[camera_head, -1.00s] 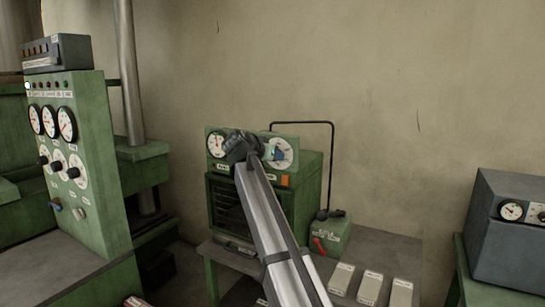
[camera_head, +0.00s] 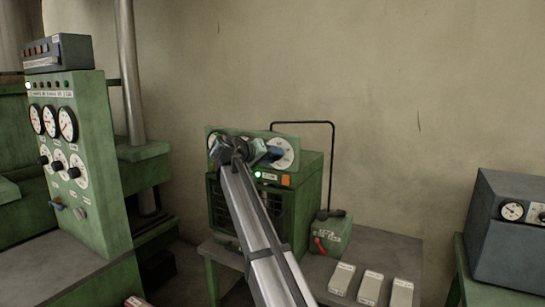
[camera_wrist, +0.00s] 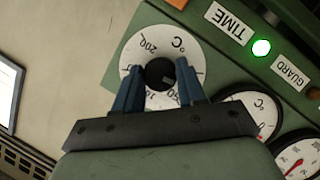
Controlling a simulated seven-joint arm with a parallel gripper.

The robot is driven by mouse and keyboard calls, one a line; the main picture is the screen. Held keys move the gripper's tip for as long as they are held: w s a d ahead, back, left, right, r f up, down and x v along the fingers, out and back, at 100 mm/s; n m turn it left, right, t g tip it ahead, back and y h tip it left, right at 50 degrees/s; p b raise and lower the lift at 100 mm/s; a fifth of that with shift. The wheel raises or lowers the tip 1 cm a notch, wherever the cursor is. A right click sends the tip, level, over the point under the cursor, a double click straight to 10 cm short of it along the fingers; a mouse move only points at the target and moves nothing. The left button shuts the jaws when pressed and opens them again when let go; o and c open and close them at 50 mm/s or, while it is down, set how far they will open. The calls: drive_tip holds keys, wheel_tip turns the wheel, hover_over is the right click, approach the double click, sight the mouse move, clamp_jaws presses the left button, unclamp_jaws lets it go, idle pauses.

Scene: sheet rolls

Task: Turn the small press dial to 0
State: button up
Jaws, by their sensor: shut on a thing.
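The small press (camera_head: 310,187) is a green box on the table with a panel on top. Its right-hand dial (camera_head: 288,145) is white, marked °C, and shows large in the wrist view (camera_wrist: 135,55) with a black knob (camera_wrist: 160,74) at its centre. "200" and part of "150" can be read; the zero mark and the knob's exact setting cannot. My gripper (camera_head: 275,154) reaches the dial from the left. In the wrist view, my gripper's (camera_wrist: 158,69) blue fingers stand on either side of the knob, shut on it. The fingers hide part of the scale.
Two more gauges (camera_wrist: 298,158) sit beside the dial. A green light (camera_head: 257,174) glows below. A small green box with a red part (camera_head: 332,234) and white blocks (camera_head: 371,287) stand on the table (camera_head: 385,245). A taller green console (camera_head: 95,190) stands left, a grey box (camera_head: 510,245) right.

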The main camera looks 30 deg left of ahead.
drive_tip(key=shift+f+n+t+h, duration=0.1)
drive_tip(key=shift+n+t+h, duration=0.3)
drive_tip(key=shift+n+h, duration=0.75)
drive_tip(key=shift+n+y, duration=0.35)
drive_tip(key=shift+n, duration=0.1)
drive_tip(key=o, duration=1.1)
drive_tip(key=shift+c, duration=0.2)
drive_tip(key=shift+s+a, duration=0.1)
drive_tip(key=shift+s, duration=0.05)
drive_tip(key=v, duration=1.3)
drive_tip(key=shift+s, duration=0.25)
drive_tip(key=shift+a, duration=0.25)
